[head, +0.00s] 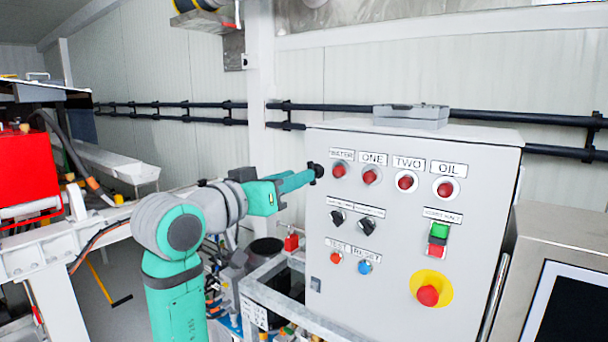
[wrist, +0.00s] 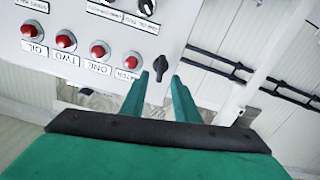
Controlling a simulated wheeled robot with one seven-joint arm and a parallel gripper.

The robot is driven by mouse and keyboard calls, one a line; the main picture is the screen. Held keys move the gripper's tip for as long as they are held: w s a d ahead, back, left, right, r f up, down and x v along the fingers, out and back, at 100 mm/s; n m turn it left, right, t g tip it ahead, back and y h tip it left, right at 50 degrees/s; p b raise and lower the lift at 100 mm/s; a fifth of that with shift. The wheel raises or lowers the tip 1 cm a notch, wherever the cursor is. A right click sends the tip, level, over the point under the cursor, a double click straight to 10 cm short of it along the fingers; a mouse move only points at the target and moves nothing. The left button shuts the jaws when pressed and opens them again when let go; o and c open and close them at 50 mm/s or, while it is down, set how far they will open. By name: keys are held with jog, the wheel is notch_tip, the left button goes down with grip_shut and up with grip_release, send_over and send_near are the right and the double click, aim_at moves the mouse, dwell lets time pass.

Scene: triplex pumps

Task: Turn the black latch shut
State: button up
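The black latch (wrist: 160,66) is on the cabinet face near its edge, beside the row of red lamps. In the wrist view its handle lies roughly along the picture's vertical. In the head view the latch (head: 318,170) shows as a small dark shape at the panel's upper left edge, partly hidden by my gripper (head: 308,177). In the wrist view my gripper (wrist: 159,77) is open, with one teal finger on each side of the latch. The fingers seem apart from it; I cannot tell how far the tips reach around it.
The grey control cabinet (head: 390,285) carries several red lamps, two black selector knobs (head: 338,218) and a red emergency button (head: 428,295). A metal frame (head: 290,308) stands below my arm. A screen housing (head: 570,255) is at the right. Black pipes (head: 190,104) run along the wall.

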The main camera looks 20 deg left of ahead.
jog(key=x, duration=0.4)
jog(key=shift+s, duration=0.1)
grip_shut()
